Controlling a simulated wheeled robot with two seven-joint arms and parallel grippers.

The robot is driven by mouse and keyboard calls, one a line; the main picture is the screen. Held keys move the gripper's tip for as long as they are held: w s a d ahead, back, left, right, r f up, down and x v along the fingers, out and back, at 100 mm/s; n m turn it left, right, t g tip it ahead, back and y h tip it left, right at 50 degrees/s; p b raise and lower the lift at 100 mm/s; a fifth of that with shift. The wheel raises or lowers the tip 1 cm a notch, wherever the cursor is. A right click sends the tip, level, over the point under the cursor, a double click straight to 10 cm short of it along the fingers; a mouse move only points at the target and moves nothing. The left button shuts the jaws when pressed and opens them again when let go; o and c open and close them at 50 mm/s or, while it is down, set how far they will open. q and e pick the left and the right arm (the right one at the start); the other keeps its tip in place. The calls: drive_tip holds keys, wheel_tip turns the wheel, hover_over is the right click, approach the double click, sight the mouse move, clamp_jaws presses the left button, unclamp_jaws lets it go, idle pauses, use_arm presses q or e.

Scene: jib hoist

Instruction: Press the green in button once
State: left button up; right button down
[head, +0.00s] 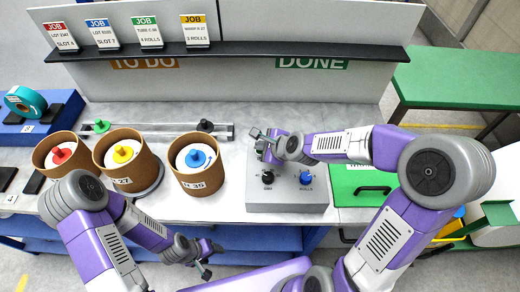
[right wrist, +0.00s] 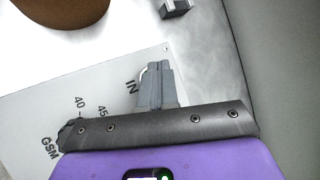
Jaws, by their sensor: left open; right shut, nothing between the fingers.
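The grey control box (head: 288,197) stands on the bench, with a black knob (head: 268,177) and a blue knob (head: 306,177) on its top. My right gripper (head: 264,143) is over the box's back left part. In the right wrist view its shut, empty fingers (right wrist: 153,82) are beside the printed IN label (right wrist: 131,87). A pale curved rim shows at the fingertips. The green in button itself is hidden, and I cannot tell whether the fingers touch it. My left gripper (head: 203,262) is open and empty in front of the bench's front edge.
Several brown tubs with coloured knobs (head: 125,155) stand left of the box. A rail with green and black knobs (head: 155,131) lies behind them. A green panel with a black handle (head: 362,180) is right of the box. A black shelf (head: 240,58) spans the back.

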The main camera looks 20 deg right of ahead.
drive_tip(key=shift+f, duration=0.25)
drive_tip(key=shift+r, duration=0.1)
idle(0.4)
drive_tip(key=shift+r+p, duration=0.5)
drive_tip(key=shift+r, duration=0.3)
wheel_tip(320, 180, up, 5)
drive_tip(key=p, duration=0.4)
idle(0.6)
